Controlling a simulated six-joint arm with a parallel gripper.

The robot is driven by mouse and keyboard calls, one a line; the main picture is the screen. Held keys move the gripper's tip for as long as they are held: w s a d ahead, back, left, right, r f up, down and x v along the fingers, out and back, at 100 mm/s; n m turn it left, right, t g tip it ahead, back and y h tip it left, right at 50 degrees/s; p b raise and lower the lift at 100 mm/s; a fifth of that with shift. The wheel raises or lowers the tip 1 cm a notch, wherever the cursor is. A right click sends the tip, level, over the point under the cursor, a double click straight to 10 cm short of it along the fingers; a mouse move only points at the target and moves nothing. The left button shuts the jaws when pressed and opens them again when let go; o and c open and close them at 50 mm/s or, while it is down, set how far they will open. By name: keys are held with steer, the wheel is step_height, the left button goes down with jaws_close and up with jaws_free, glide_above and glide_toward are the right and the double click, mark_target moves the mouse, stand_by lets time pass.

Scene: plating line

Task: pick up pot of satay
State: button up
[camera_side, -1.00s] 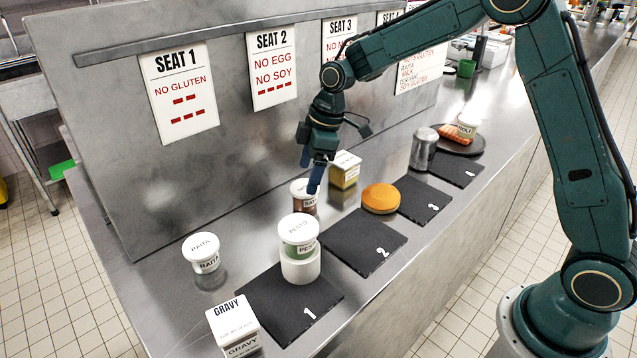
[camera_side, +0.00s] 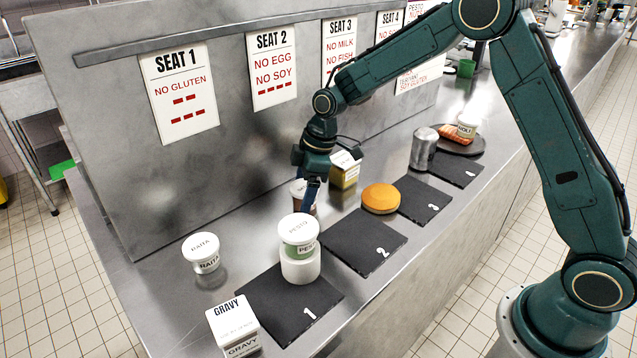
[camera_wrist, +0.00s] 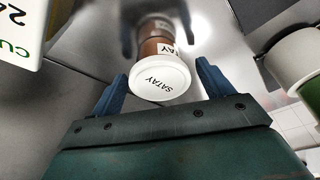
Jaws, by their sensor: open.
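The pot of satay (camera_wrist: 160,82) has a white lid lettered SATAY and a brown body. It stands upright on the steel counter behind mat 1. In the side view the pot (camera_side: 298,188) is partly hidden by my gripper (camera_side: 311,200). My gripper is lowered at the pot with its fingers pointing down. In the wrist view the open fingers of my gripper (camera_wrist: 161,74) stand on either side of the lid, with gaps showing between them and it.
A pesto pot (camera_side: 299,232) on a white stand is close in front, on mat 1 (camera_side: 268,298). A yellow-labelled box (camera_side: 345,169) stands just behind to the right. A raita pot (camera_side: 203,254) and a gravy box (camera_side: 233,325) are at left. Mat 2 (camera_side: 350,242) is bare.

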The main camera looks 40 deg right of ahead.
mark_target(305, 186)
steer(key=c, duration=0.9)
steer(key=shift+r, duration=0.15)
steer(key=shift+c, duration=0.2)
step_height(305, 186, up, 20)
stand_by(0.7)
